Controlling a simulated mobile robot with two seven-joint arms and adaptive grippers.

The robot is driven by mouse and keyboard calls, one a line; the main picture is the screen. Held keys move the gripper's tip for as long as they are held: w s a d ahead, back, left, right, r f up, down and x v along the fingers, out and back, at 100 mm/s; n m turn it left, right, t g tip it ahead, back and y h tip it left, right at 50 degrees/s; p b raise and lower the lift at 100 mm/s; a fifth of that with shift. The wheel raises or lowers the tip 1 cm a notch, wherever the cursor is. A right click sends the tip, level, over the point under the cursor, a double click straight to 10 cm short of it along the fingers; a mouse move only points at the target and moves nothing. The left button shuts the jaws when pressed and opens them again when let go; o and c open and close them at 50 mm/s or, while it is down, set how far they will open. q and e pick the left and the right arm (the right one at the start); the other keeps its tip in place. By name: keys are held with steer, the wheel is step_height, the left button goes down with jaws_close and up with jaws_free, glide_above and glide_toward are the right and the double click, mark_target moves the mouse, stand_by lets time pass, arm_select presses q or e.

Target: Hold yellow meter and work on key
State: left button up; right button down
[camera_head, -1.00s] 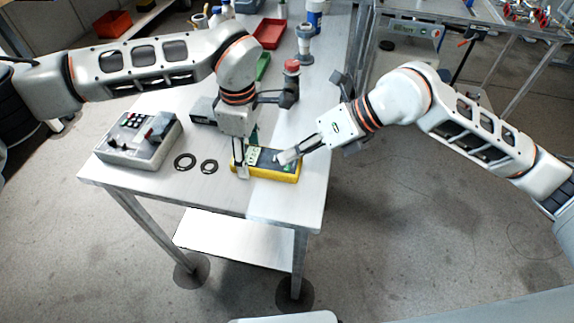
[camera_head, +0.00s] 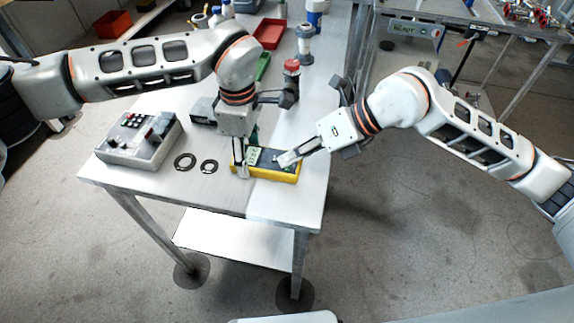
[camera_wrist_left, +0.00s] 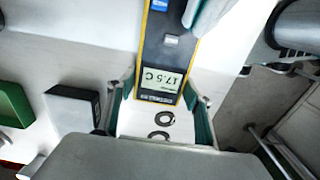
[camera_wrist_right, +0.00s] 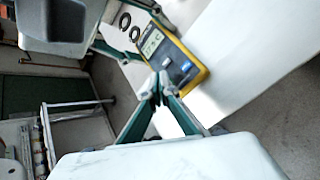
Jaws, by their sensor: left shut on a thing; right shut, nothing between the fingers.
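The yellow meter (camera_head: 284,176) lies flat near the front right edge of the table. Its screen reads 17.5 C, upside down, in the left wrist view (camera_wrist_left: 161,80). My left gripper (camera_head: 241,165) is shut on the meter's left end, with a finger on either long side. My right gripper (camera_head: 283,161) is shut and empty, its tips over the right part of the meter's face. In the right wrist view the closed tips (camera_wrist_right: 160,85) appear beside the meter (camera_wrist_right: 190,75), close to its blue key (camera_wrist_right: 186,66). I cannot tell whether they touch it.
Two black rings (camera_head: 185,161) lie left of the meter. A grey control box (camera_head: 140,140) stands further left. A dark box (camera_head: 203,111), a red-topped device (camera_head: 291,68), and red (camera_head: 269,34) and green trays are behind. The front right corner is clear.

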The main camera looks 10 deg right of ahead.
steer(key=shift+f, duration=0.35)
stand_by(0.7)
steer(key=shift+r, duration=0.8)
steer(key=shift+r, duration=2.5)
arm_select(q)
steer(key=o, duration=1.4)
steer(key=shift+c, duration=0.2)
